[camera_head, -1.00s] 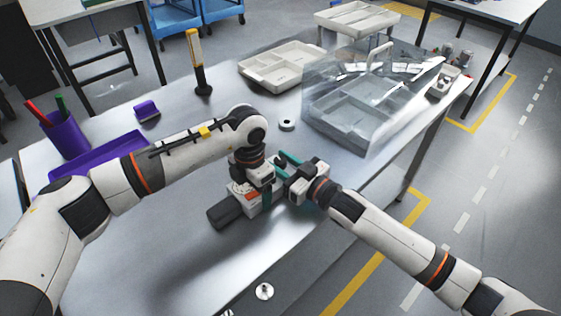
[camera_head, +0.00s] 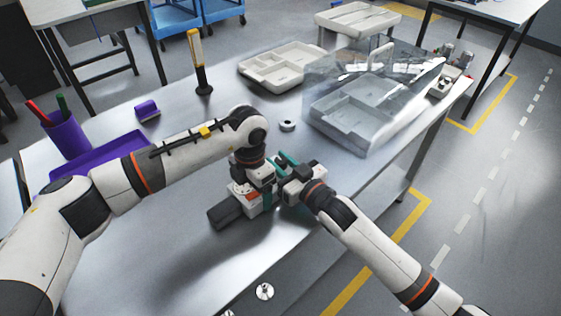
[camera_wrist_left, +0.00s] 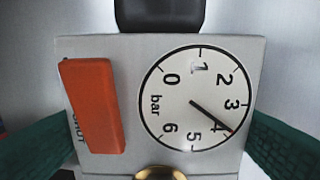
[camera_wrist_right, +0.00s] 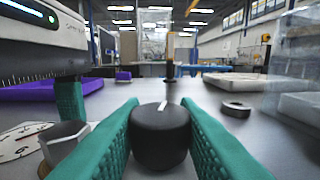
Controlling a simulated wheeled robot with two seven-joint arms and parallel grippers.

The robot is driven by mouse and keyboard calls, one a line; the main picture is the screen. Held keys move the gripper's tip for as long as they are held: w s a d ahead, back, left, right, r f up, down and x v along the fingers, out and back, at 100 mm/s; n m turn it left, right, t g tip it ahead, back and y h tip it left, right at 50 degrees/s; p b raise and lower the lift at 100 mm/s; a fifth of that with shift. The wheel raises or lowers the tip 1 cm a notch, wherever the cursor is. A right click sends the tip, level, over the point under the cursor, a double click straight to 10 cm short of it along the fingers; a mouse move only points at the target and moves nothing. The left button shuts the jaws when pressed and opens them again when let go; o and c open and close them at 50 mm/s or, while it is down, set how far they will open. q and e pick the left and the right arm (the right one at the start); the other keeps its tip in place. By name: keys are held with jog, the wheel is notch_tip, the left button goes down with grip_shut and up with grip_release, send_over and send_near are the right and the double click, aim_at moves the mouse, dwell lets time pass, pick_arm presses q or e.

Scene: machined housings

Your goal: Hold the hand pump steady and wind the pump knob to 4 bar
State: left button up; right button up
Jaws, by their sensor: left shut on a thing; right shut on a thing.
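The hand pump (camera_head: 250,200) is a light grey block with a black grip (camera_head: 226,214) on the table. My left gripper (camera_head: 262,190) is shut on its body from above; its teal fingers flank the pump in the left wrist view. There the round bar gauge (camera_wrist_left: 170,105) has its needle pointing at about 4. A red lever (camera_wrist_left: 93,105) sits left of the gauge. The black pump knob (camera_wrist_right: 160,140) has a white mark pointing nearly straight up, tilted slightly right. My right gripper (camera_head: 284,168) is shut on the knob, with a teal finger on either side.
A dark ring (camera_head: 287,125) lies beyond the grippers. A divided tray (camera_head: 280,67) and a transparent-covered tray (camera_head: 350,112) stand at the back right. A purple tray (camera_head: 100,163) and pen cup (camera_head: 66,138) are at the left. The front table surface is mostly clear.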

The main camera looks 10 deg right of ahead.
jog(key=o, duration=0.7)
jog(key=v, duration=1.1)
jog(key=shift+s+d+f, duration=0.1)
jog(key=shift+s, duration=0.15)
jog(key=shift+s+d, duration=0.15)
jog(key=shift+s, duration=0.05)
